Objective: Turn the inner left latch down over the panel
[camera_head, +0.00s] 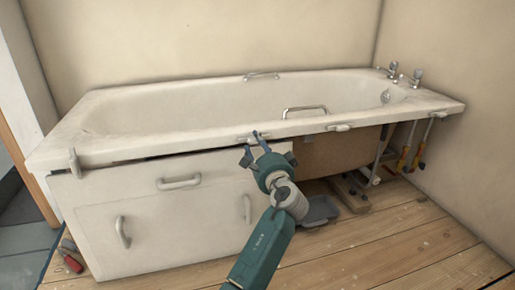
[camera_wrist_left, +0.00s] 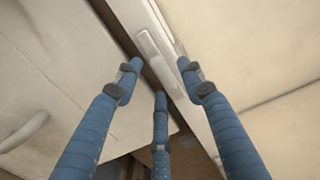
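A white bath (camera_head: 240,105) has small latches along its front rim. The inner left latch (camera_head: 245,139) lies lengthwise along the rim above the panel (camera_head: 150,200), partly hidden by my gripper. It also shows in the left wrist view as a pale elongated piece (camera_wrist_left: 160,58) beside the dark gap at the panel top. My left gripper (camera_head: 257,143) is at this latch. Its three blue fingers (camera_wrist_left: 158,75) are spread, with the latch between and just beyond the tips. I cannot tell whether they touch it. My right gripper is not in view.
The far left latch (camera_head: 75,163) points down over the panel. Another latch (camera_head: 338,128) lies along the rim to the right. The bath's right underside is open, with pipes, tools and a grey tray (camera_head: 318,211) on the wooden floor. A red-handled tool (camera_head: 70,260) lies at left.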

